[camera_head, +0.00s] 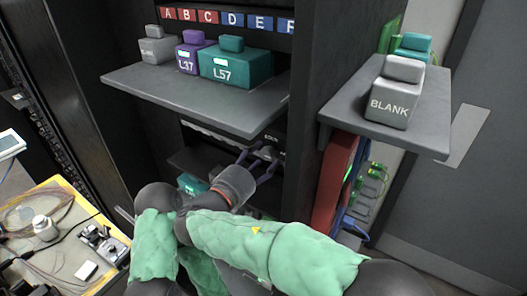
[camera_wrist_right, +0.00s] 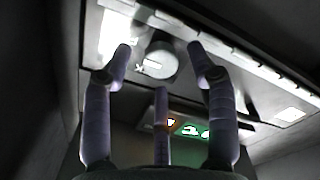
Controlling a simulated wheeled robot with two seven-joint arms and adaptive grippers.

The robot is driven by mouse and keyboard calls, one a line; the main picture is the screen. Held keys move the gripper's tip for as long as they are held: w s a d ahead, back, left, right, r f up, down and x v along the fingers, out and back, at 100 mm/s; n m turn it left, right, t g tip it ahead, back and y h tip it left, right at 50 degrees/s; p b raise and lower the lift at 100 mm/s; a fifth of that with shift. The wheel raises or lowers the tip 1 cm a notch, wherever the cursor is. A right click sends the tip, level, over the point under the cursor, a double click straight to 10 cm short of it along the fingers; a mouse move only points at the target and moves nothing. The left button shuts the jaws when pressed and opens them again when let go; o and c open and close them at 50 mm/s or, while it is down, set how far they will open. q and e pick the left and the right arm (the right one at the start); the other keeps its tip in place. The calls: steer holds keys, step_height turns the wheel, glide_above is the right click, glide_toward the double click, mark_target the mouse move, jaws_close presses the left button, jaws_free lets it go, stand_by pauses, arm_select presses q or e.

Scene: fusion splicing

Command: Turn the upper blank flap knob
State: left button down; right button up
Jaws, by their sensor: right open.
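The flap knob (camera_wrist_right: 157,62) is a pale round knob on a light panel in the right wrist view. My right gripper (camera_wrist_right: 160,54) is open, with two purple-grey fingers on either side of the knob and a third below it. I see no clear contact with the knob. In the head view my right gripper (camera_head: 264,158) reaches into the dark cabinet below the upper shelf. There the knob is small and hard to make out among the fingers. My left gripper is not in view.
The upper shelf (camera_head: 235,110) holds a grey block (camera_head: 155,48), a purple L37 block (camera_head: 190,57) and a teal L57 block (camera_head: 236,69). A right shelf (camera_head: 345,110) holds a grey BLANK block (camera_head: 390,105). A yellow-edged work mat (camera_head: 60,255) with tools lies at lower left.

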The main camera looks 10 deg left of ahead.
steer(key=shift+w+d, duration=0.25)
steer(key=shift+w, duration=0.4)
steer(key=c, duration=1.1)
steer(key=shift+c, duration=0.2)
